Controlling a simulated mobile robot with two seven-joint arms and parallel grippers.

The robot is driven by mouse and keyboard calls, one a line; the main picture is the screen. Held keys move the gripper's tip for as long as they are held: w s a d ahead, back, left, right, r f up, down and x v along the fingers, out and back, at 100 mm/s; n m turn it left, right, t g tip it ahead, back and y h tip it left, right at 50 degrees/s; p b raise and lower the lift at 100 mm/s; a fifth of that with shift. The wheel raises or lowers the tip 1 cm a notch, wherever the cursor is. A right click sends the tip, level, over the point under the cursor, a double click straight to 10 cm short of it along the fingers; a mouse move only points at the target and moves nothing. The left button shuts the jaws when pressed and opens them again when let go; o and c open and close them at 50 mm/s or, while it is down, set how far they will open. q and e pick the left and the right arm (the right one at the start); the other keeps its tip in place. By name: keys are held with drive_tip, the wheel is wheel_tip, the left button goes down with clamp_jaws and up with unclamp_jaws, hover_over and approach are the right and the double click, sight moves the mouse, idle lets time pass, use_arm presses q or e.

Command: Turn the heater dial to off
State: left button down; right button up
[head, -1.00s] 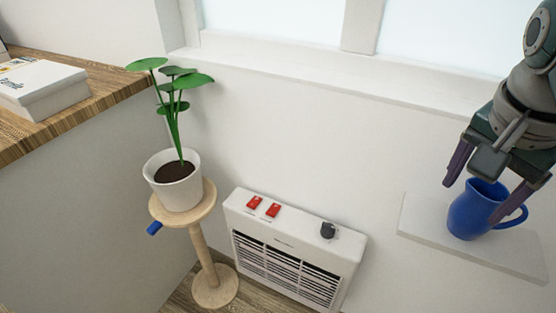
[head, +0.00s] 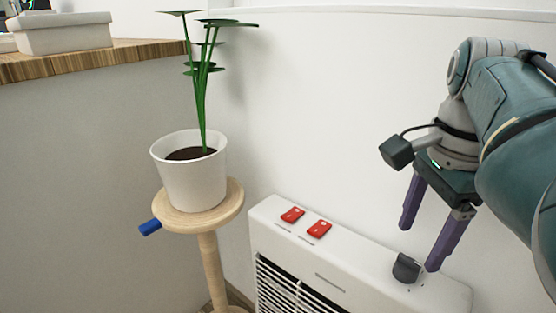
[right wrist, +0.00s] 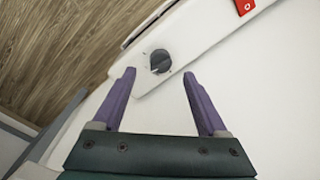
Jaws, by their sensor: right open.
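The white heater (head: 350,272) stands low against the wall. Its dark grey dial (head: 406,268) sits on the right part of its top panel. The dial also shows in the right wrist view (right wrist: 160,61), ahead of the fingertips and between their lines. My right gripper (head: 418,248) is open and empty, with purple fingers above and near the dial; in the right wrist view (right wrist: 160,73) nothing is between them. I cannot make out the marks around the dial. My left gripper is not in view.
Two red switches (head: 305,221) are on the heater's top, left of the dial. A potted plant (head: 190,180) stands on a round wooden stand (head: 230,205) with a blue peg (head: 150,228), left of the heater. A wooden counter (head: 110,60) holds a white box (head: 65,36).

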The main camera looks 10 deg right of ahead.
sight(410, 260)
drive_tip(key=f+b, duration=0.1)
drive_tip(key=f, duration=0.2)
drive_tip(key=f+b, duration=0.1)
drive_tip(key=f, duration=0.1)
drive_tip(key=shift+w+f, duration=0.2)
drive_tip(key=shift+f, duration=0.2)
drive_tip(key=shift+r, duration=0.1)
clamp_jaws()
